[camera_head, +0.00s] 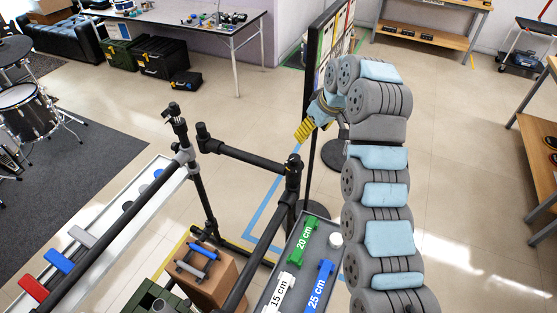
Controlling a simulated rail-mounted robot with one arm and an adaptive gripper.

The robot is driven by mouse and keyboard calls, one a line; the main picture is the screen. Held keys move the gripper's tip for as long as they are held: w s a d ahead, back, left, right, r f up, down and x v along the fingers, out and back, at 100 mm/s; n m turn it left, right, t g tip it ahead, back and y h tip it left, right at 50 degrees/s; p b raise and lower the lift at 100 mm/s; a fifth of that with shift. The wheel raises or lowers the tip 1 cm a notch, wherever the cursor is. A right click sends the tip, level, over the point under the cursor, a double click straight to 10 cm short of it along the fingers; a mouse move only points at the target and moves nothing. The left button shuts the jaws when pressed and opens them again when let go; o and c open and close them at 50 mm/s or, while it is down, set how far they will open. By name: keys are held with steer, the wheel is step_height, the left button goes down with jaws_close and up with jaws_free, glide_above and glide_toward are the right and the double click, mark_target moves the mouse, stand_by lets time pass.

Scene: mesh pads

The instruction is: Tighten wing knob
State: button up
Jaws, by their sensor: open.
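A black tube rack (245,155) stands in the middle, with clamps at its joints. One clamp (292,172) is at the right corner, and another (185,155) is on the left post. Small dark knobs show at the joints, but they are too small for me to tell which is the wing knob. My gripper (304,131), with yellow ribbed fingers, is above and slightly right of the right corner clamp in the picture. It is open, appears empty and seems apart from the rack. The gap between its fingers is hard to make out.
A grey tray (262,297) at the bottom holds green, white and blue labelled blocks. A cardboard box (212,282) stands inside the rack. A dark upright board (318,60) stands close behind my gripper. Open floor (460,190) lies to the right.

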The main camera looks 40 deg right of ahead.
mark_target(295, 158)
steer(key=shift+x, duration=8.7)
steer(key=shift+s, duration=0.15)
steer(key=c, duration=1.2)
